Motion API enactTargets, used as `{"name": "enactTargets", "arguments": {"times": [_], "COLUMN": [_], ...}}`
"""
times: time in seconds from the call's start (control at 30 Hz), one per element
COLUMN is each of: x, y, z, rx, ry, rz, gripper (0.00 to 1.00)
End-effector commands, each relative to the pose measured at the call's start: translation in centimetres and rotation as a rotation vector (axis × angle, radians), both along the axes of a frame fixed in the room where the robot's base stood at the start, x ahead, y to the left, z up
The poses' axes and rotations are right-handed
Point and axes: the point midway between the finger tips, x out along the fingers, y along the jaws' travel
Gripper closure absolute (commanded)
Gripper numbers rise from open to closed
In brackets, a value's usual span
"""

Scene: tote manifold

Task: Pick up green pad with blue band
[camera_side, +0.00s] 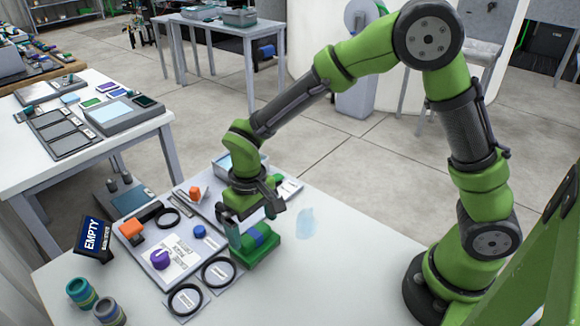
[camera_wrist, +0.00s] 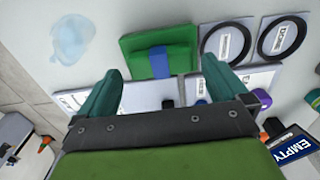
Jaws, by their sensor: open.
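Nothing is held between the fingers. Whether a finger touches the pad is hard to tell.
Black rings (camera_side: 218,272) on pale plates lie left of the pad. A purple knob (camera_side: 160,258), a blue cap (camera_side: 199,231) and orange blocks (camera_side: 131,229) stand nearby. An "EMPTY" sign (camera_side: 95,238) and jars (camera_side: 82,292) are at left. The table right of the pad is mostly clear, bar a pale blue patch (camera_side: 306,222).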

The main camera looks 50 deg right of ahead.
Motion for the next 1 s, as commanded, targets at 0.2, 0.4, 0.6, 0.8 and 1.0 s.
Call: {"name": "enactTargets", "arguments": {"times": [0.2,0.4,0.6,0.8,1.0], "x": [0.0,0.0,0.0,0.0,0.1], "y": [0.0,0.0,0.0,0.0,0.0], "z": [-2.0,-2.0,-2.0,-1.9,-1.7], "rx": [0.0,0.0,0.001,0.001,0.001], "ry": [-0.001,-0.002,-0.002,-0.002,-0.003], "rz": [0.001,0.001,0.001,0.001,0.001], "gripper": [0.0,0.0,0.31,0.46,0.46]}}
